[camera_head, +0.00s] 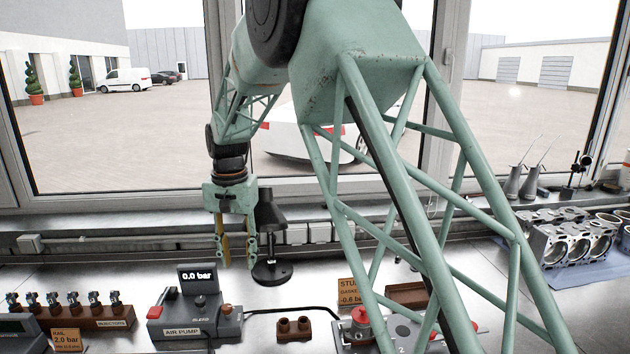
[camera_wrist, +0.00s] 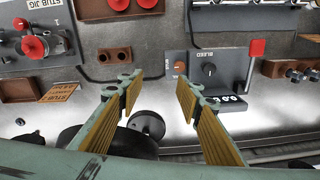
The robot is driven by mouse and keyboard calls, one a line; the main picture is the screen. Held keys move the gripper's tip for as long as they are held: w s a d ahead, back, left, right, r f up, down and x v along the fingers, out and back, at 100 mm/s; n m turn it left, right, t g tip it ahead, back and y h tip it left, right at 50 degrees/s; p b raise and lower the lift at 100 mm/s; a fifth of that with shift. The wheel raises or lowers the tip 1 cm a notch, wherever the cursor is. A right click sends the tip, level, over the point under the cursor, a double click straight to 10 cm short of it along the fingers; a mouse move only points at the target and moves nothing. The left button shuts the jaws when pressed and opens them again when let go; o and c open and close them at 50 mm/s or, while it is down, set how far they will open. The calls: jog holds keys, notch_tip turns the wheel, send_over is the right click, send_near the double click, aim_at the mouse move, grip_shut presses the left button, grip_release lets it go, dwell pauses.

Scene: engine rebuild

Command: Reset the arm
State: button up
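My arm, pale green and lattice-framed, reaches across the head view. My gripper (camera_head: 237,252) hangs pointing down above the back of the bench, beside a black round-based stand (camera_head: 271,268). In the wrist view my gripper (camera_wrist: 158,92) shows two fingers with yellow ribbed pads, spread apart with nothing between them. The air pump box (camera_head: 195,322) with its 0.0 bar display stands in front of and below the gripper. It also shows in the wrist view (camera_wrist: 208,88), upside down.
A brown rack of injectors (camera_head: 90,318) stands at the left. A small brown block (camera_head: 294,328) and the stub jig (camera_head: 362,330) are right of the pump. An engine block (camera_head: 570,243) and oil cans (camera_head: 522,182) stand at the right. The window (camera_head: 110,100) closes off the back.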

jog(key=s+d+r+t+b, duration=0.1)
jog(key=s+d+r, duration=0.5)
jog(key=d, duration=0.3)
jog(key=s+d+r+b, duration=0.1)
jog(key=s+d+r, duration=0.45)
jog(key=d, duration=0.35)
jog(key=s+d+r+t+b, duration=0.1)
jog(key=s+d+r, duration=0.4)
jog(key=s+d, duration=0.3)
jog(key=s+d+f+b, duration=0.1)
jog(key=s+d, duration=0.4)
jog(key=s, duration=0.4)
jog(key=s+d+f+t+b, duration=0.1)
jog(key=s+d+f, duration=0.1)
jog(key=s+d, duration=0.4)
jog(key=s+d+f+n+b, duration=0.1)
jog(key=s+d, duration=0.4)
jog(key=s, duration=0.9)
jog(key=shift+s+d+f+t+b, duration=0.15)
jog(key=shift+s+f+t+b, duration=0.2)
jog(key=shift+f, duration=0.2)
